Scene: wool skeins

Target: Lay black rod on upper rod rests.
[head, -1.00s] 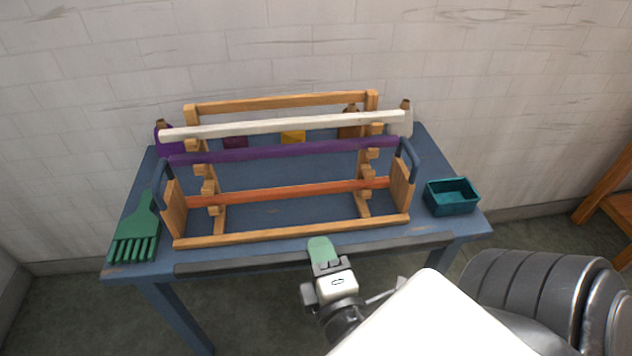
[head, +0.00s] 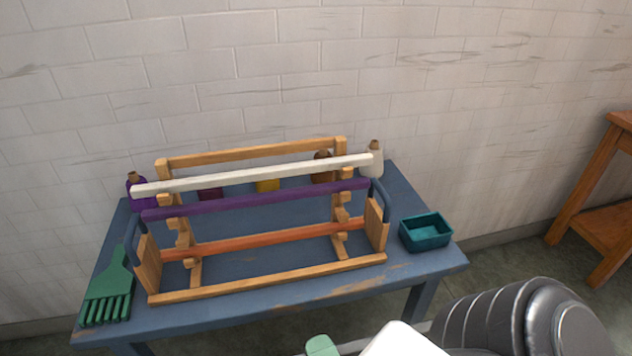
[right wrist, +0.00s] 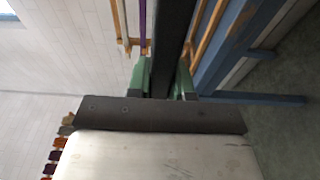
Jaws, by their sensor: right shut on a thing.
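The black rod (right wrist: 177,30) shows in the right wrist view, running away from my right gripper (right wrist: 162,82) between its two green fingers. The gripper is shut on it. A white rod (head: 250,177) lies highest, a purple rod (head: 255,200) lower and nearer, and an orange rod (head: 265,240) low down. My left gripper is out of view.
The blue table (head: 300,300) holds a green comb-like tool (head: 110,285) at left and a teal box (head: 426,233) at right. Bottles, one purple (head: 137,190) and one pale (head: 375,160), stand behind the rack. A wall is close behind.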

